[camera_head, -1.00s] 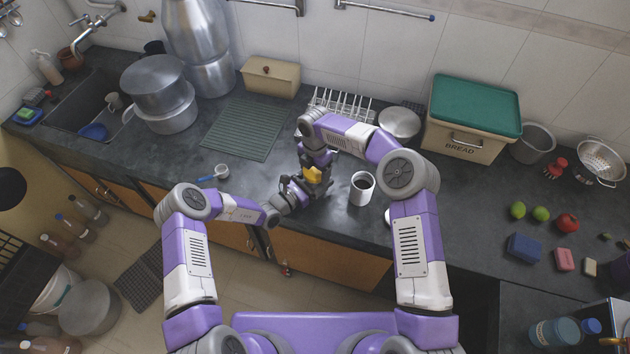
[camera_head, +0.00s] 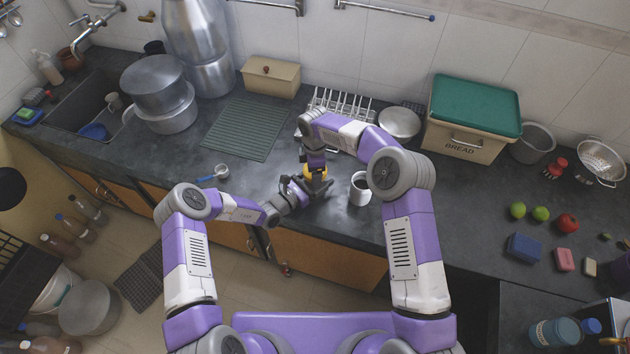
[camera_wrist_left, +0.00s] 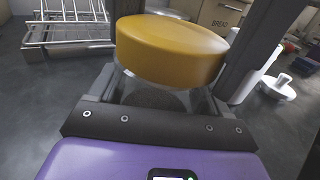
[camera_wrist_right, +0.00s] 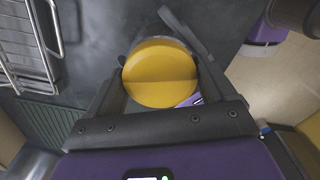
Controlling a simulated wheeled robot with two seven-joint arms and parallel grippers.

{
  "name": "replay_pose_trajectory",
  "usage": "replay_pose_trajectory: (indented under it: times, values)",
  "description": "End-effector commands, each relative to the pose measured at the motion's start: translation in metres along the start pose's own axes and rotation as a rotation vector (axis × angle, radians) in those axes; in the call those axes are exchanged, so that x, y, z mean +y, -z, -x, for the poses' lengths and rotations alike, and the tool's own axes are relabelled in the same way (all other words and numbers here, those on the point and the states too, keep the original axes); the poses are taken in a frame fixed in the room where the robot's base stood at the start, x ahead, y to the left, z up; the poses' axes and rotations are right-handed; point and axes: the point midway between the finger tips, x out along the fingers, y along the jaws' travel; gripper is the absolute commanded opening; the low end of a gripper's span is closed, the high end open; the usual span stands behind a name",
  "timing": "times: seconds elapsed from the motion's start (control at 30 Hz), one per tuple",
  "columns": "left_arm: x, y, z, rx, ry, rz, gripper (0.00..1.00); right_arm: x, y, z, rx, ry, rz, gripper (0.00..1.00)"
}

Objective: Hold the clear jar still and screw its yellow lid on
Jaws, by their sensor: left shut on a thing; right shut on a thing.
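The yellow lid (camera_head: 316,172) is on top of the clear jar, near the counter's front edge. How tightly the lid sits cannot be told. My left gripper (camera_head: 304,190) is shut on the jar from the left side, below the lid. My right gripper (camera_head: 316,178) comes down from above and is shut on the lid; its wrist view shows the lid's round top (camera_wrist_right: 160,75) between the fingers. Most of the jar is hidden by the grippers.
A measuring cup (camera_head: 221,171) with a blue handle lies to the left. A wire dish rack (camera_head: 342,103) and a green mat (camera_head: 243,132) are behind.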

Motion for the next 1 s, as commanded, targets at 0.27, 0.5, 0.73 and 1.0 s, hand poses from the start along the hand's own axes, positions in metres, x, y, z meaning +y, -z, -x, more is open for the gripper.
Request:
replay_pose_trajectory:
  times: [0.27,0.5,0.73,1.0]
  values:
    - [-0.0001,0.0000,0.0002,0.000,0.001,0.001,0.00,-0.0003,-0.0001,-0.0001,-0.002,0.001,0.009,0.47]
    - [-0.0002,0.0000,0.0002,0.000,0.001,0.001,0.00,-0.0004,-0.0001,-0.0002,-0.003,0.001,0.011,0.47]
    - [-0.0002,0.0001,0.0001,0.001,0.001,0.000,0.00,-0.0005,-0.0001,-0.0003,-0.003,0.001,0.012,0.47]
    - [-0.0002,0.0001,0.0001,0.001,0.002,0.000,0.00,-0.0006,-0.0001,-0.0004,-0.003,0.002,0.012,0.95]
